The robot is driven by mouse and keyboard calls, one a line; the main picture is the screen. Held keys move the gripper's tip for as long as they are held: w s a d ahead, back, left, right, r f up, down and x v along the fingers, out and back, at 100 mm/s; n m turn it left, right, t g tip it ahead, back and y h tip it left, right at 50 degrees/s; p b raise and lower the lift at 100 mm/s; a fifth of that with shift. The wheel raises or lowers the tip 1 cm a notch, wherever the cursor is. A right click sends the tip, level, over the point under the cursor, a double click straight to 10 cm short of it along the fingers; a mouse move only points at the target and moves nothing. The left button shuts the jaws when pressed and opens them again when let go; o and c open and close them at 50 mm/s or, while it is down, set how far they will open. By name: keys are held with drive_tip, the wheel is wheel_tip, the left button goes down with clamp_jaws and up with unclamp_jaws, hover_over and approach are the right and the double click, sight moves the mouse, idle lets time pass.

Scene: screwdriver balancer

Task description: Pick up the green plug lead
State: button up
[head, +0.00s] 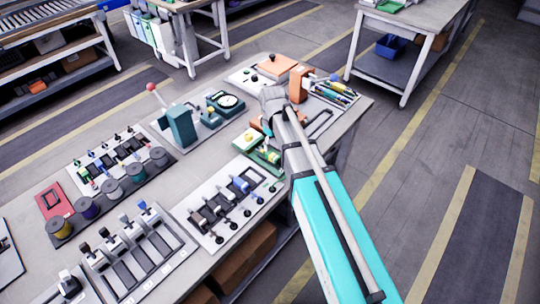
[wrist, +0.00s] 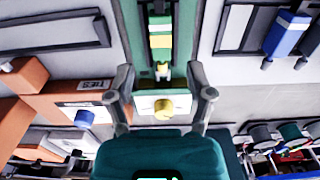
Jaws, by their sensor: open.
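My gripper (wrist: 165,92) is open and empty in the wrist view, its two grey fingers spread wide. A cream block with a round yellow knob (wrist: 163,106) shows between the fingers; I cannot tell if they touch it. Beyond it, a green holder (wrist: 184,22) carries a slim part with white, green and yellow bands (wrist: 161,40). I cannot tell whether this part is the green plug lead. In the head view the green holder (head: 262,155) lies on the bench beside my arm, which hides part of that area.
An orange box labelled TIES (wrist: 50,98) is left of the fingers. In the head view, a board of small plugs (head: 112,157), a row of spools (head: 110,188) and a teal block (head: 180,126) crowd the bench.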

drive_tip(key=s+d+m, duration=0.5)
drive_tip(key=s+d, duration=0.1)
drive_tip(key=d, duration=0.4)
drive_tip(key=s+d+m, duration=0.5)
drive_tip(key=s+d, duration=0.1)
drive_tip(key=d, duration=0.4)
drive_tip(key=shift+s, duration=0.4)
drive_tip(key=shift+c, duration=0.8)
drive_tip(key=shift+s, duration=0.15)
